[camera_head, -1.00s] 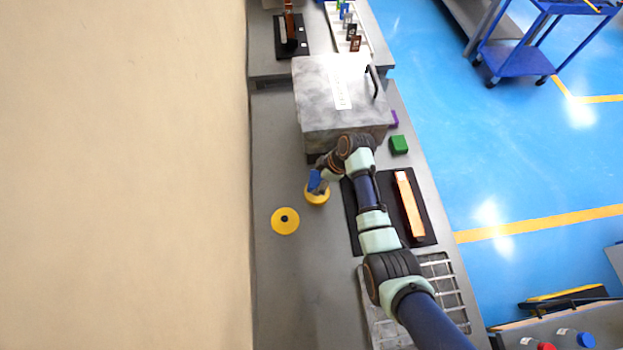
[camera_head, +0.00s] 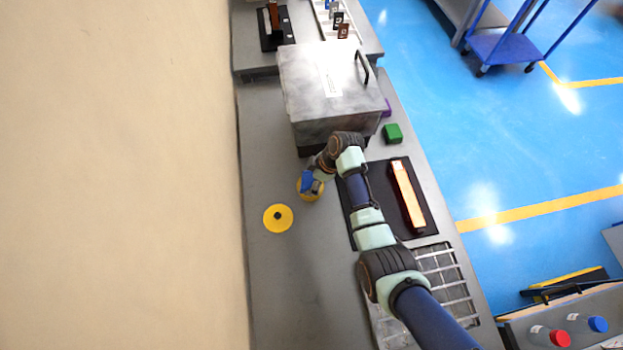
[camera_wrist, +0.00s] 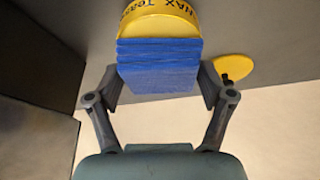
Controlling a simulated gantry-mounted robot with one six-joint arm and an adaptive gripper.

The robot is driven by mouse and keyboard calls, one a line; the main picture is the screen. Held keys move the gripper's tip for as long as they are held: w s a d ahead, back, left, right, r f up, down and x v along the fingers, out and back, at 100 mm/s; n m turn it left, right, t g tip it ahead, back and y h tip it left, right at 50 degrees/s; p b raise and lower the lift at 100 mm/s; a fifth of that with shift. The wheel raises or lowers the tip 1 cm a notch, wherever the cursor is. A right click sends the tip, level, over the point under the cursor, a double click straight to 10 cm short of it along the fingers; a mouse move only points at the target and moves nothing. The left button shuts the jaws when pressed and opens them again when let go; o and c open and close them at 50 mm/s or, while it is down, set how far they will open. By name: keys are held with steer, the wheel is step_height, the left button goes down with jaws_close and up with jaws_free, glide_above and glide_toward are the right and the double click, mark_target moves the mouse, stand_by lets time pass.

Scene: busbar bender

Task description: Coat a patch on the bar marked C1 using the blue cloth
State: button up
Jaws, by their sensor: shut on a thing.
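My gripper (camera_head: 315,180) is shut on the blue cloth (camera_wrist: 158,68), a folded block between its two fingers. The cloth is at the round yellow tin (camera_head: 311,197); the tin's printed side (camera_wrist: 160,20) shows just beyond it in the wrist view. I cannot tell whether the cloth touches what is in the tin. A yellow lid with a black knob (camera_head: 278,218) lies on the bench to the left. A copper bar (camera_head: 407,195) lies on a black mat (camera_head: 429,220) right of my arm. No C1 mark is readable on it.
A large grey machine box with a handle (camera_head: 325,85) stands just behind my gripper. A green block (camera_head: 393,133) sits right of it. Small labelled pieces (camera_head: 343,31) stand in a rack at the back. A metal grid (camera_head: 447,285) lies in front.

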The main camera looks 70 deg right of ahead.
mark_target(311, 180)
steer(key=shift+f, duration=0.55)
stand_by(1.3)
steer(key=shift+r, duration=0.1)
step_height(311, 180, up, 7)
steer(key=p, duration=0.6)
